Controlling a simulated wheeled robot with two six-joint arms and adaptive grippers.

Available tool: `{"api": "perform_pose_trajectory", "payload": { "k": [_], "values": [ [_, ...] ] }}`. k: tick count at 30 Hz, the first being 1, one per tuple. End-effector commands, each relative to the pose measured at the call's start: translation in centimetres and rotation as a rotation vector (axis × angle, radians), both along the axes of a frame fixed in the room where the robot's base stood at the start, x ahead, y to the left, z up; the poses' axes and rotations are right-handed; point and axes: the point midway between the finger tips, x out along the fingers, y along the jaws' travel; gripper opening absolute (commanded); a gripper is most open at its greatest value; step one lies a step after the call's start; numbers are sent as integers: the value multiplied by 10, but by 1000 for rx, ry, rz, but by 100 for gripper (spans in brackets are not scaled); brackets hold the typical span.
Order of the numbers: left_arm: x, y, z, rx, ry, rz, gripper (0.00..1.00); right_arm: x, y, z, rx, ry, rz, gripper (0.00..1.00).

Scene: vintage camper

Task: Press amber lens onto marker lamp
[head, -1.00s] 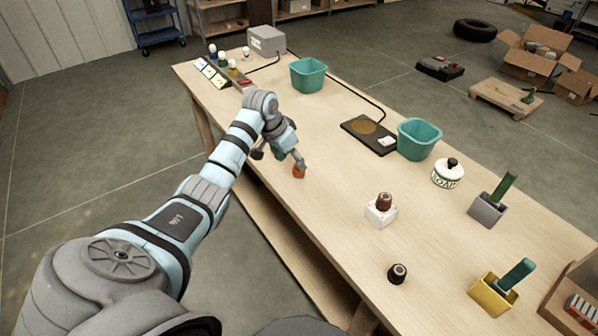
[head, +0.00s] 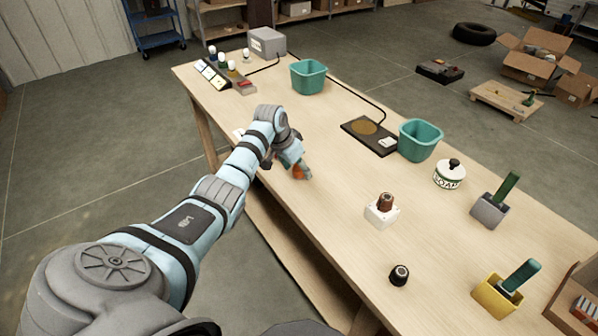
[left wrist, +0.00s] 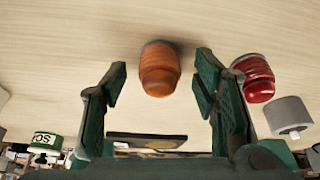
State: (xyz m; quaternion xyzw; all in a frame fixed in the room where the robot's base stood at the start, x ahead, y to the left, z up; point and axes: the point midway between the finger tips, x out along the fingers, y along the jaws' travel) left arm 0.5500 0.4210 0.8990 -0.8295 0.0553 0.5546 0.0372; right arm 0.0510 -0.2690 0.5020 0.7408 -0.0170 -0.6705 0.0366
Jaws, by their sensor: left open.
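The amber lens (left wrist: 159,70), orange and ribbed, shows in the left wrist view between the two spread green fingers of my left gripper (left wrist: 161,78). A gap shows on each side of it. In the head view, the amber lens (head: 298,171) is partly hidden by my left gripper (head: 301,169), low over the wooden table. A red lens (left wrist: 257,79) and a grey cylinder with a pale tip (left wrist: 288,115) are to the right in the wrist view. I cannot tell which thing is the marker lamp. My right gripper is not in view.
A white block (head: 381,215) holding a brown part (head: 386,202) and a dark round part (head: 399,274) stand nearer on the table (head: 340,240). Table between is clear.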

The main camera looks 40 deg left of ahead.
Motion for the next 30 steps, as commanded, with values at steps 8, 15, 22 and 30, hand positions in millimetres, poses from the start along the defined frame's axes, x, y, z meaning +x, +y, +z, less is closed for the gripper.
{"api": "perform_pose_trajectory", "payload": {
  "k": [8,15,22,30],
  "values": [
    [0,0,0,0,0,0,29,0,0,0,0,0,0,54],
    [0,0,1,0,0,0,9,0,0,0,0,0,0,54],
    [0,0,3,0,-1,0,9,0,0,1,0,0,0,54],
    [1,0,35,0,-4,0,9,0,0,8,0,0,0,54]
  ]
}}
